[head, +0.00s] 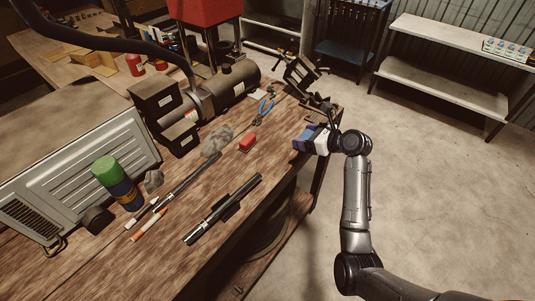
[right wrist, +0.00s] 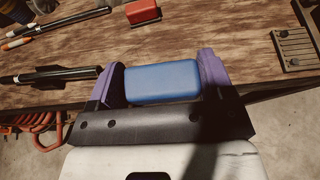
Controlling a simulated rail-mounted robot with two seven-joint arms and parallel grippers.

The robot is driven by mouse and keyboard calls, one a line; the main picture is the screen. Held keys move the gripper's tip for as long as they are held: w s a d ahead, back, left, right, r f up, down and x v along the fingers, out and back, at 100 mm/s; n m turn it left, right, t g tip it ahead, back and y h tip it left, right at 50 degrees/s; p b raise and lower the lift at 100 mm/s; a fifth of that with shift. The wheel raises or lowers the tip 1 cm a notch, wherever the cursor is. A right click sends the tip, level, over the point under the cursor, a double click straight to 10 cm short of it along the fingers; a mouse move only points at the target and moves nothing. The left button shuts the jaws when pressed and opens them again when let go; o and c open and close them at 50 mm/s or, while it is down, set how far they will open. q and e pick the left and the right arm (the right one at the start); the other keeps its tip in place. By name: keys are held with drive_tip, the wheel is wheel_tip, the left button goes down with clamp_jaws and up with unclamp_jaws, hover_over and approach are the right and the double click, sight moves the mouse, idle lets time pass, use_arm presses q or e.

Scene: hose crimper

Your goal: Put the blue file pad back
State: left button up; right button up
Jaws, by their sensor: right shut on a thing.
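The blue file pad (right wrist: 162,81) is a rounded blue block between the two purple fingers of my right gripper, which also shows in the head view (head: 305,139). The fingers are shut on its two ends. In the right wrist view the pad appears over the bench's edge; its height above the wood is hard to tell. In the head view the fingers largely hide it. My left gripper is not in view.
The wooden bench (head: 98,250) holds a red block (head: 248,143), blue-handled pliers (head: 264,106), a dark tube (head: 223,209) and a grey rag (head: 217,140). A slotted brown plate (right wrist: 294,48) lies near the edge. Open floor (head: 430,190) is at right.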

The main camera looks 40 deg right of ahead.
drive_tip(key=b, duration=0.2)
hover_over(275, 158)
wheel_tip(275, 158, down, 6)
drive_tip(key=shift+a, duration=0.1)
drive_tip(key=shift+f+b, duration=0.55)
drive_tip(key=shift+f, duration=1.5)
drive_tip(key=o, duration=1)
drive_tip(key=shift+f, duration=0.15)
